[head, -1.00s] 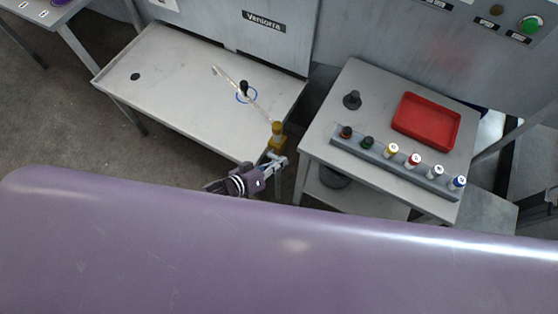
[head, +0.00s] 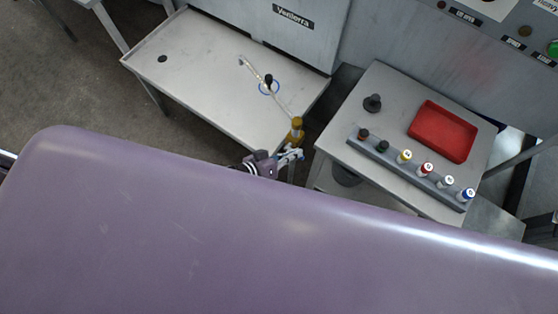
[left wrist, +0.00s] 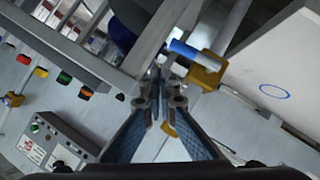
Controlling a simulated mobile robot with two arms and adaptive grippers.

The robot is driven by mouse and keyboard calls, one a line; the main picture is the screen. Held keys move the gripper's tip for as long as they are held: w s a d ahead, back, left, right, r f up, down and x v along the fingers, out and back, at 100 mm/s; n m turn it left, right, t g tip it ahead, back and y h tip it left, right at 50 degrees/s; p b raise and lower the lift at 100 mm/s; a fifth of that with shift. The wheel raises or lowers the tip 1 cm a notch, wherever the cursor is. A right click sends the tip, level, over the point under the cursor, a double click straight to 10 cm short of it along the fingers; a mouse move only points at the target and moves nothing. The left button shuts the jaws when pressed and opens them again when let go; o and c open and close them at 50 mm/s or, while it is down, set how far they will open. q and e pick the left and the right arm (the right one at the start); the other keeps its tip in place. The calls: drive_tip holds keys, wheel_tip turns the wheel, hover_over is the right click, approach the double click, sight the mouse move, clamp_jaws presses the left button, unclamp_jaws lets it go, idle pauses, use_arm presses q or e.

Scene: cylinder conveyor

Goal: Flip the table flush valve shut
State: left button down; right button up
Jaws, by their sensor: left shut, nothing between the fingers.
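The yellow flush valve (head: 297,128) sits at the front right corner of the left steel table (head: 200,75), at the end of a pale pipe. In the left wrist view a yellow fitting (left wrist: 205,72) with a blue cylindrical part (left wrist: 184,48) lies just beyond and to the right of my fingertips. My left gripper (head: 291,155) is shut and empty, close below the valve in the head view. It also shows in the left wrist view (left wrist: 157,78), with its fingertips together. I cannot tell whether it touches the valve. My right gripper is not in view.
A second steel table (head: 410,190) stands to the right, across a narrow gap.

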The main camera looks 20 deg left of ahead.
use_arm(q)
drive_tip(key=s+a+r+b, duration=0.1)
drive_tip(key=s+a+r, duration=0.2)
drive_tip(key=s+r, duration=0.2)
drive_tip(key=s, duration=0.2)
drive_tip(key=shift+s+r, duration=0.35)
drive_tip(key=shift+s, duration=0.05)
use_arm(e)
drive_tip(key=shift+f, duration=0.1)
use_arm(q)
drive_tip(key=shift+a+f, duration=0.1)
drive_tip(key=shift+a, duration=0.05)
